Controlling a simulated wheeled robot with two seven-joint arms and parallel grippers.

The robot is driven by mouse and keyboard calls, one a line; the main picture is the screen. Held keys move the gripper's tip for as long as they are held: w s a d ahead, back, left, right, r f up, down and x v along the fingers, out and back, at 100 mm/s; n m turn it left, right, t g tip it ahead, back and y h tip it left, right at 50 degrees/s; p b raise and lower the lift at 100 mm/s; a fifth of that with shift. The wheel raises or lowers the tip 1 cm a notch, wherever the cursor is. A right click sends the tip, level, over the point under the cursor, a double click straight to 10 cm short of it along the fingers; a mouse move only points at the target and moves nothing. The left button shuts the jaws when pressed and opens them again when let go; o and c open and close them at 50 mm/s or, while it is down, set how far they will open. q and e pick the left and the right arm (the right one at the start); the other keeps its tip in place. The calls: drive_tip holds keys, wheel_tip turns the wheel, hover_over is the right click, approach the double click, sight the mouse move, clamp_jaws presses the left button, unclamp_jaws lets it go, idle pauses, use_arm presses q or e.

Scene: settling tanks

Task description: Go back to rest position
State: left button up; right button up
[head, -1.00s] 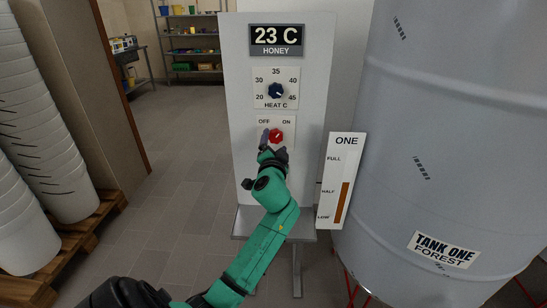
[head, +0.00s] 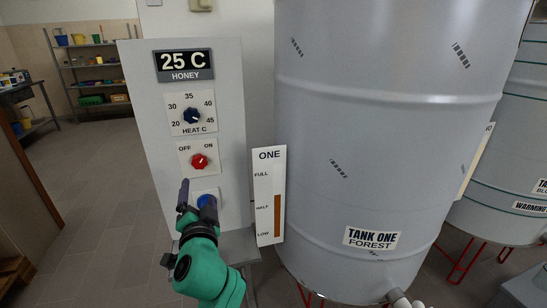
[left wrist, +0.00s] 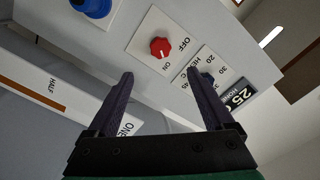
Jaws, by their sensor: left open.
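My left gripper (head: 195,198) is in front of the lower part of the white control panel (head: 142,140), its fingers apart with nothing between them. It also shows open in the left wrist view (left wrist: 160,75). The red OFF/ON knob (head: 199,161) is just above the fingertips, apart from them; its mark seems turned toward ON. It shows in the left wrist view (left wrist: 161,47) too. A blue button (head: 206,200) is partly hidden behind the gripper. The blue HEAT C dial (head: 191,115) and the display (head: 185,64) reading 25 C HONEY are higher up. My right gripper is not in view.
The gauge board ONE (head: 263,190) stands right of the panel, close to the large grey tank (head: 385,130) labelled TANK ONE FOREST. Another tank (head: 500,150) is at far right. Shelves (head: 95,75) stand at the back left. Open floor (head: 100,190) lies left of the panel.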

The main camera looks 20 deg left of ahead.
use_arm(q)
drive_tip(key=s+d+f+n+g+h, duration=0.1)
drive_tip(key=s+d+f+g+h, duration=0.15)
drive_tip(key=f, duration=0.55)
drive_tip(key=s+d+f+g+h, duration=0.1)
drive_tip(key=s+f+g+h, duration=0.2)
drive_tip(key=f, duration=0.6)
drive_tip(key=s+d+f+g+h, duration=0.5)
drive_tip(key=s+d+f+h, duration=0.1)
drive_tip(key=s+d+f, duration=0.35)
drive_tip(key=s+f+m+g, duration=0.1)
drive_tip(key=s+f+g, duration=0.15)
drive_tip(key=f, duration=2.05)
drive_tip(key=s+a+f, duration=0.2)
drive_tip(key=s+f, duration=0.5)
drive_tip(key=s, duration=0.2)
drive_tip(key=s+a+f, duration=0.2)
drive_tip(key=s+f, duration=0.5)
drive_tip(key=s, duration=0.2)
wheel_tip(320, 180, up, 13)
drive_tip(key=p, duration=1.3)
drive_tip(key=shift+w+d+y, duration=0.15)
drive_tip(key=shift+w+y, duration=0.15)
drive_tip(key=shift+y, duration=0.05)
